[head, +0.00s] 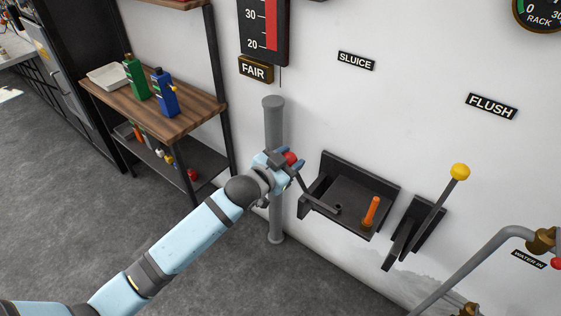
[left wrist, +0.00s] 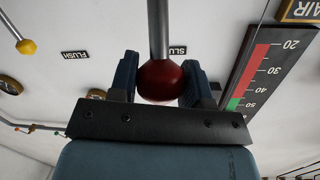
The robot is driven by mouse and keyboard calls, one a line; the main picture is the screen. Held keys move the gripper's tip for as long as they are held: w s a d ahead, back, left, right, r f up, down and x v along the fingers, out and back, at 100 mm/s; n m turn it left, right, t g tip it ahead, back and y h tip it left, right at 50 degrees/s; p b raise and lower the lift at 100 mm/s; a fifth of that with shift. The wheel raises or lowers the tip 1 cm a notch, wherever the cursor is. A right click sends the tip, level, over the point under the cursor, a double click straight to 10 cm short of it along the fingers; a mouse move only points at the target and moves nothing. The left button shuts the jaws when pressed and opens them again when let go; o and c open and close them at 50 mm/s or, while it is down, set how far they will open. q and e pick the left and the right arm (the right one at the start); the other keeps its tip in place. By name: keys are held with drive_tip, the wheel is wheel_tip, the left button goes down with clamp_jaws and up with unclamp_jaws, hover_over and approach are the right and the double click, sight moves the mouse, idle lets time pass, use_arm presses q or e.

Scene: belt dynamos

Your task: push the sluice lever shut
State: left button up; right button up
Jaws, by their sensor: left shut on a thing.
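My left gripper (head: 287,160) is shut on the knob. In the left wrist view the red knob (left wrist: 160,82) sits between the two fingers of my left gripper (left wrist: 160,78), with the rod (left wrist: 159,30) running up from it. The fingers partly hide the knob in the head view. My right gripper is not in view.
The yellow-knobbed flush lever (head: 459,172) is to the right, then grey pipes (head: 470,262). A grey vertical post (head: 273,120) stands just behind my gripper. A shelf (head: 190,117) with bottles is at left.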

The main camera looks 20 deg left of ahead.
use_arm(q)
drive_tip(key=w+d+r+g+y+p, duration=0.1)
drive_tip(key=w+d+r+g+p, duration=0.1)
drive_tip(key=w, duration=0.6)
drive_tip(key=w+d+r+g+y+p, duration=0.1)
drive_tip(key=w+d+r+g+p, duration=0.1)
drive_tip(key=w, duration=0.5)
drive_tip(key=d+p, duration=0.1)
drive_tip(key=p, duration=0.1)
drive_tip(key=shift+w+d+p, duration=0.35)
drive_tip(key=shift+w+d, duration=0.05)
drive_tip(key=shift+w+d+g, duration=0.2)
drive_tip(key=shift+w+g, duration=0.1)
drive_tip(key=shift+w, duration=0.3)
drive_tip(key=shift+r, duration=0.15)
drive_tip(key=shift+w+r, duration=0.1)
